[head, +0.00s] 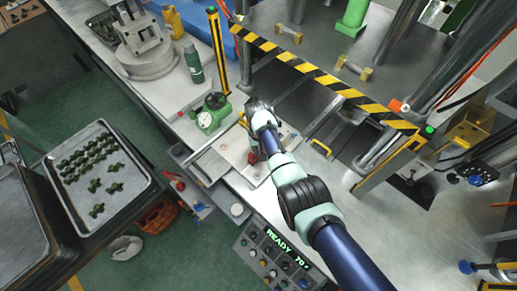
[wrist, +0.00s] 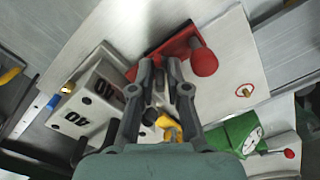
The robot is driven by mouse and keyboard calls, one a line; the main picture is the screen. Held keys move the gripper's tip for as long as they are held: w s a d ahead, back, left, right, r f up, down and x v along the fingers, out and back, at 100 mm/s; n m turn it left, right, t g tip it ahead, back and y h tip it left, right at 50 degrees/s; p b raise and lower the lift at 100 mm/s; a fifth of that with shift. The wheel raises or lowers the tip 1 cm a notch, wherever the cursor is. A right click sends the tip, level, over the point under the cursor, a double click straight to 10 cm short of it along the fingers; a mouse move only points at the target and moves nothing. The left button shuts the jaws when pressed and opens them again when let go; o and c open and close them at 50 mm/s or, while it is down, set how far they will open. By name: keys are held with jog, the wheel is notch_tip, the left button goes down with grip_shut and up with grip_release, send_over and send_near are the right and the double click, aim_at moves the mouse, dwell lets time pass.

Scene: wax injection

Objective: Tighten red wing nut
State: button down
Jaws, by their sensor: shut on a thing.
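The red wing nut (wrist: 176,48) shows in the wrist view as a red bar-shaped piece at my fingertips, with a round red knob (wrist: 204,62) at its right. My gripper (wrist: 162,66) has its two dark fingers close together over the red piece, shut on it. The fingers hide part of it, so the exact contact is hard to see. In the head view a small red part (head: 253,157) shows beside my arm on the pale plate, and my fingertips cannot be made out there.
A white block marked 40 (wrist: 98,98) stands left of my fingers. A green dial gauge (wrist: 240,137) is at lower right, and a brass fitting (wrist: 244,91) in a red ring is on the plate. A striped press frame (head: 320,76) stands behind.

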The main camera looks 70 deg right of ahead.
aim_at(258, 150)
dwell(0.8)
jog(key=c, duration=1.1)
grip_release()
jog(key=shift+c, duration=0.2)
jog(key=shift+r, duration=0.1)
notch_tip(258, 150, up, 12)
